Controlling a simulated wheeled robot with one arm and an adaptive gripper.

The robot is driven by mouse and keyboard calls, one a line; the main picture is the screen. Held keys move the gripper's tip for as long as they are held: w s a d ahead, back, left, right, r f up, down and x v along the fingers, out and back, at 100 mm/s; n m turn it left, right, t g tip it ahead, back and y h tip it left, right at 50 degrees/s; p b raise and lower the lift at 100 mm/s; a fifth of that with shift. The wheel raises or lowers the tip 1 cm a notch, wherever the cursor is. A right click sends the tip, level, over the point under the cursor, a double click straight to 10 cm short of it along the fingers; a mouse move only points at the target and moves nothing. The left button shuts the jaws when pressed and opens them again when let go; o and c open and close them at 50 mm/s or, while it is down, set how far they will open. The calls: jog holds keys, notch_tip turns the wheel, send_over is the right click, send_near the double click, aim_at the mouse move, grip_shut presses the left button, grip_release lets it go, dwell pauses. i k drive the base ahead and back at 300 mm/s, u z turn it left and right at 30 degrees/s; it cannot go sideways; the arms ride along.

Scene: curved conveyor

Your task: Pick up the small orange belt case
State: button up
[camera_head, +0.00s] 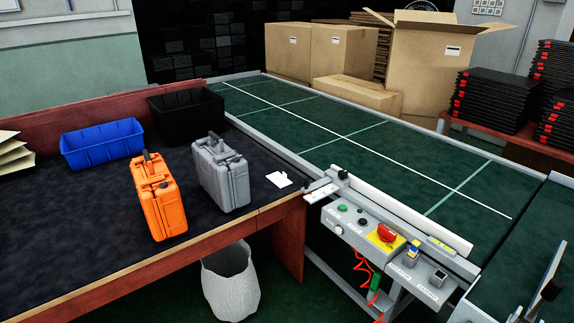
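An orange case (158,200) stands upright on the dark-topped table at the left, near the table's front edge, with a dark handle piece at its top. A grey case (222,175) of similar shape stands upright just behind it and to its right. My gripper cannot be made out in the head view. No hand or finger touches either case.
A blue bin (103,144) and a black bin (187,113) stand at the table's back. White papers (279,180) lie near its right end. A green-topped conveyor (350,135) with a control panel (385,240) runs alongside. A white wastebasket (230,283) stands below.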

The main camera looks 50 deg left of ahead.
aim_at(159, 193)
jog(key=u, duration=2.75)
